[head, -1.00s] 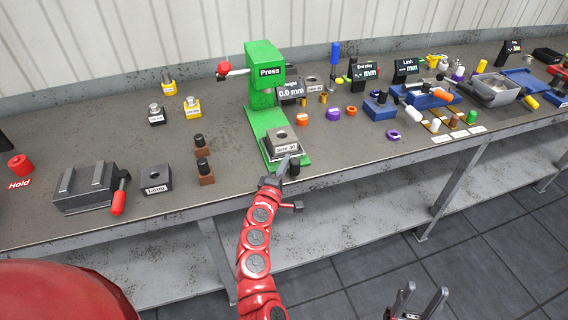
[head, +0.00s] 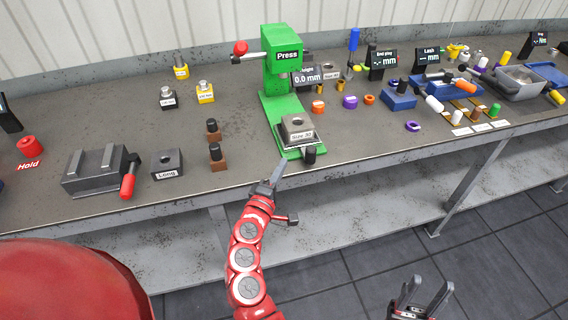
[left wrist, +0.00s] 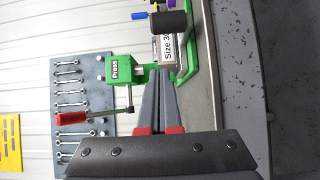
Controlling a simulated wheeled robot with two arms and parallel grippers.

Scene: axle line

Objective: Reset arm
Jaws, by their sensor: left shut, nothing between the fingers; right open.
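My left gripper (head: 275,177) is shut and empty at the bench's front edge, just below and left of the green press (head: 281,80). In the left wrist view its closed fingers (left wrist: 164,88) point toward the press (left wrist: 119,70) and the "Size 30" block. That block (head: 297,131) sits on the press base, with a black cylinder (head: 309,155) at its front. My right gripper (head: 420,296) is open and empty at the bottom of the head view, above the floor and away from the bench.
The bench (head: 110,130) carries a grey vise with a red handle (head: 95,172), a "Long" block (head: 167,164) and brown blocks with black tops (head: 216,155). Coloured rings, blue fixtures and a grey bin (head: 519,81) stand to the right. A lower shelf (head: 340,210) runs beneath.

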